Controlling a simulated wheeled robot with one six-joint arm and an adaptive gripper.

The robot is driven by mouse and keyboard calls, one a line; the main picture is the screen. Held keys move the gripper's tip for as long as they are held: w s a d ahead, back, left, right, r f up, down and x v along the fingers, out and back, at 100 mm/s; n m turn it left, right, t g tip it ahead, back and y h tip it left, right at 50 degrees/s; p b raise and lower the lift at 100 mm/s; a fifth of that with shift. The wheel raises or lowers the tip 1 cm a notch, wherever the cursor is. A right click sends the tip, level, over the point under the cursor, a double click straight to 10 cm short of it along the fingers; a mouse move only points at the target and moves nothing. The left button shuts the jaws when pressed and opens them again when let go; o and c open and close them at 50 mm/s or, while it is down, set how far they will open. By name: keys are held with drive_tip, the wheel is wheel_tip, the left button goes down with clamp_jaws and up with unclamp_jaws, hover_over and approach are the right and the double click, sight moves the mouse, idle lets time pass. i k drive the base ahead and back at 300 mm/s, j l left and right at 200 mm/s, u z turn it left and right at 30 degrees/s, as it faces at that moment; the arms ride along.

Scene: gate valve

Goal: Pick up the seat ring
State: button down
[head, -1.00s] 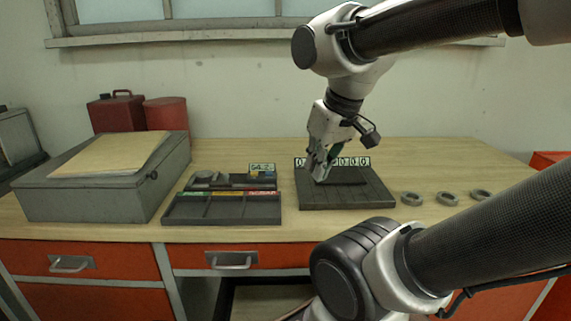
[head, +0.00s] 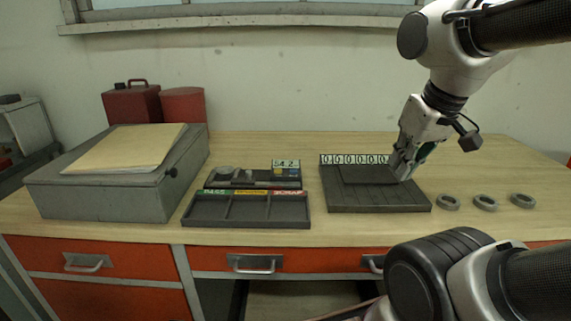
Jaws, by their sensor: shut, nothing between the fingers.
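Three grey rings lie flat in a row on the right part of the wooden bench: a left ring (head: 448,208), a middle ring (head: 486,208) and a right ring (head: 522,206). Which of them is the seat ring I cannot tell. My gripper (head: 402,170) is shut and empty, pointing down over the back right of a dark block (head: 375,201), left of the rings and apart from them. Part of a number strip (head: 353,159) behind the block is hidden by my gripper.
A dark divided tray (head: 246,222) with coloured labels and a rack with small parts stand left of the block. A grey case (head: 95,200) with a folder and red cans (head: 132,103) stand farther left. Bench right of the rings is clear.

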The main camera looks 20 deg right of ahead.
sight(530, 202)
drive_tip(key=l+z, duration=0.3)
drive_tip(key=l, duration=0.5)
drive_tip(key=l+z, duration=0.3)
drive_tip(key=l, duration=0.45)
drive_tip(key=i, duration=0.1)
